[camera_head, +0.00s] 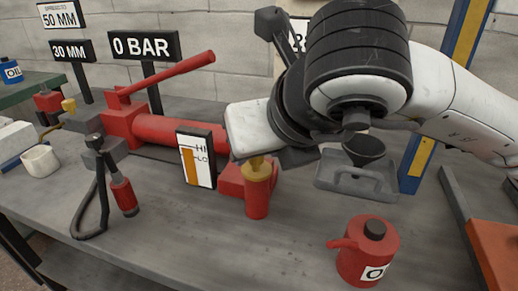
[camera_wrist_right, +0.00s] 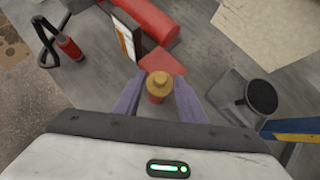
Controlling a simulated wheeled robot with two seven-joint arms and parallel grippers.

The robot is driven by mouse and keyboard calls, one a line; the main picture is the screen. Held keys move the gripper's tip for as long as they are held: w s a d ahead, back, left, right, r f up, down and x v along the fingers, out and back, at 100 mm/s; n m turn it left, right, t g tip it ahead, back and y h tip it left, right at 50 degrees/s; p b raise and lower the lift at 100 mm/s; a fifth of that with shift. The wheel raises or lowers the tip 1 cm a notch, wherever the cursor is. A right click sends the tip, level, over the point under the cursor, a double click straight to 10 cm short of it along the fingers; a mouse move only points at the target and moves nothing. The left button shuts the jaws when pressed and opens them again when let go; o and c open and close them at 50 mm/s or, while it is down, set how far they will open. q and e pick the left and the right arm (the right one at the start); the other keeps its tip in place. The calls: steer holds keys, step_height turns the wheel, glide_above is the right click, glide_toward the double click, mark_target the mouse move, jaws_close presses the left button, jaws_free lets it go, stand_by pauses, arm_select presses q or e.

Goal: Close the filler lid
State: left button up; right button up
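The filler is an upright red cylinder (camera_head: 257,197) with a yellow lid (camera_head: 257,167) on top. The lid also shows from above in the right wrist view (camera_wrist_right: 158,80). I cannot tell whether the lid is fully seated. My right gripper (camera_wrist_right: 159,88) is over the filler, with one finger on each side of the lid and gaps visible between fingers and filler. In the head view the wrist and arm hide most of its fingers. My left gripper is not in view.
A level gauge (camera_head: 198,160) marked HI and LO stands left of the filler, its orange bar near HI. A red oil can (camera_head: 368,250) stands front right. A black funnel (camera_head: 364,148) sits on a grey stand. A red cylinder (camera_head: 175,133) lies behind. Bench front is mostly clear.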

steer(key=p+v, duration=0.1)
steer(key=v, duration=0.8)
steer(key=shift+s+r, duration=0.15)
